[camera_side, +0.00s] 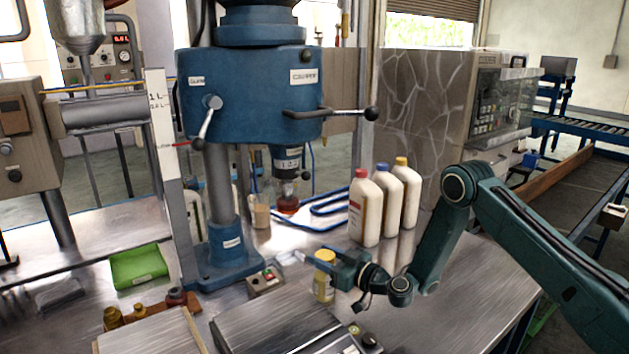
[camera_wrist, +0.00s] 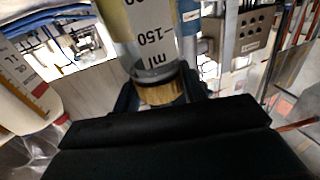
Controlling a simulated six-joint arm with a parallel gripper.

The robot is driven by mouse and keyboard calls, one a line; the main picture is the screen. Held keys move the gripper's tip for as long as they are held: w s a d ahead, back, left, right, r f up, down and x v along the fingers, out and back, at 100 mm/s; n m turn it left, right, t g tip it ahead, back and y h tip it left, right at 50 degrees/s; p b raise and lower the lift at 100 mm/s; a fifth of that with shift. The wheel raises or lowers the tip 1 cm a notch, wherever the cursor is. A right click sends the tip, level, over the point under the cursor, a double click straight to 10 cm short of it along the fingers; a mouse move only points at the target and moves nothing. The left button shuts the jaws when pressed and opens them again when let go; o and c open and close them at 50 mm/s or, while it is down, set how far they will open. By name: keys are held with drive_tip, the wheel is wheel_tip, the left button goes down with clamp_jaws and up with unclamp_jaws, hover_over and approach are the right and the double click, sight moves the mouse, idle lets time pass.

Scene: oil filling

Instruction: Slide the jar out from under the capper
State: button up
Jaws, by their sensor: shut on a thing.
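The jar (camera_side: 323,286) is small and pale yellow with a yellow cap, upright in front of the blue capper (camera_side: 250,90). My gripper (camera_side: 332,268) is shut on it from the right, near the cap. In the wrist view the jar (camera_wrist: 150,35) is clear with a yellowish content, a "150 ml" scale and a gold cap (camera_wrist: 160,92) between my fingers (camera_wrist: 162,98). The capper head (camera_side: 287,165) with its red end (camera_side: 288,204) hangs behind and left of the jar, apart from it. I cannot tell whether the jar touches the table.
White bottles with red, blue and yellow caps (camera_side: 365,208) stand behind my gripper. A small button box (camera_side: 265,281) is just left of the jar. A beige cup (camera_side: 261,214) stands by the capper column. The table right of my gripper is clear.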

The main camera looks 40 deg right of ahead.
drive_tip(key=shift+s, duration=0.55)
drive_tip(key=o, duration=1.1)
drive_tip(key=shift+o, duration=0.2)
drive_tip(key=shift+r, duration=0.2)
wheel_tip(320, 180, up, 20)
drive_tip(key=shift+f, duration=0.2)
idle(0.3)
idle(0.3)
